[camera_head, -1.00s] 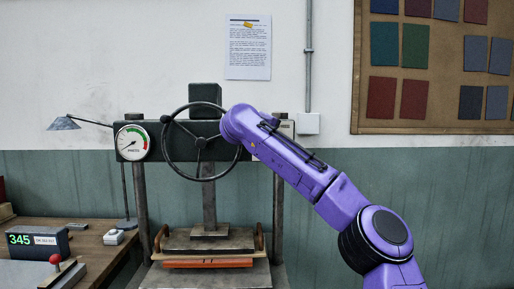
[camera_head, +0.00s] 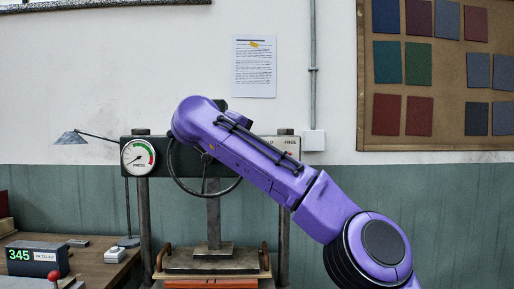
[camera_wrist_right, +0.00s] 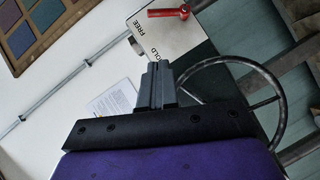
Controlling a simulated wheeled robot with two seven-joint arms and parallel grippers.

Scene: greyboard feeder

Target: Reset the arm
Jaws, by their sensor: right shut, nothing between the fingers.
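My purple right arm (camera_head: 265,160) reaches in from the right and its end covers part of the press's handwheel (camera_head: 187,186). My right gripper is hidden behind the arm in the head view. In the right wrist view the right gripper (camera_wrist_right: 157,66) is shut and empty. Its fingertips point towards the sign marked HOLD and FREE (camera_wrist_right: 175,38) and look close to its edge; I cannot tell whether they touch. A red-handled lever (camera_wrist_right: 170,12) is at that sign. The handwheel also shows on the right of the wrist view (camera_wrist_right: 279,105). My left gripper is out of view.
The press has a round gauge (camera_head: 138,157) and a platen (camera_head: 213,261) above a reddish block (camera_head: 211,284). A desk (camera_head: 100,270) at left holds a lamp (camera_head: 70,137) and a display reading 345 (camera_head: 37,258). A swatch board (camera_head: 445,140) hangs at right.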

